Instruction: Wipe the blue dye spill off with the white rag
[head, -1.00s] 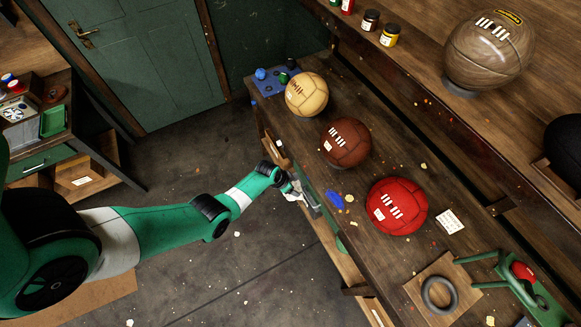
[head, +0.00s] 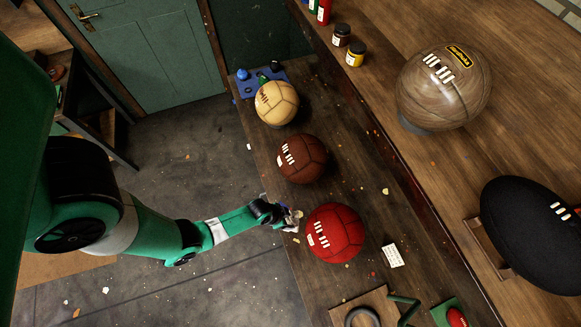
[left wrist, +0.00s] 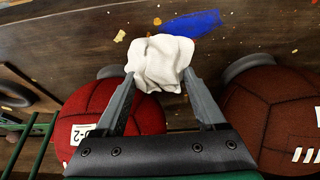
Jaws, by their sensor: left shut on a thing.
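The white rag (left wrist: 160,62) is bunched between the fingertips of my left gripper (left wrist: 160,82), which is shut on it. The blue dye spill (left wrist: 192,24) is a streak on the dark wooden bench, just beyond the rag in the left wrist view. The rag overlaps its near left edge in the picture; I cannot tell whether they touch. In the head view my left gripper (head: 291,218) is at the bench's near edge, beside the red ball (head: 335,233). My right gripper is not in view.
The red ball and a brown ball (head: 302,158) flank the gripper. A white card (head: 392,255) lies right of the red ball. A raised shelf (head: 400,60) holds a large brown ball (head: 445,88).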

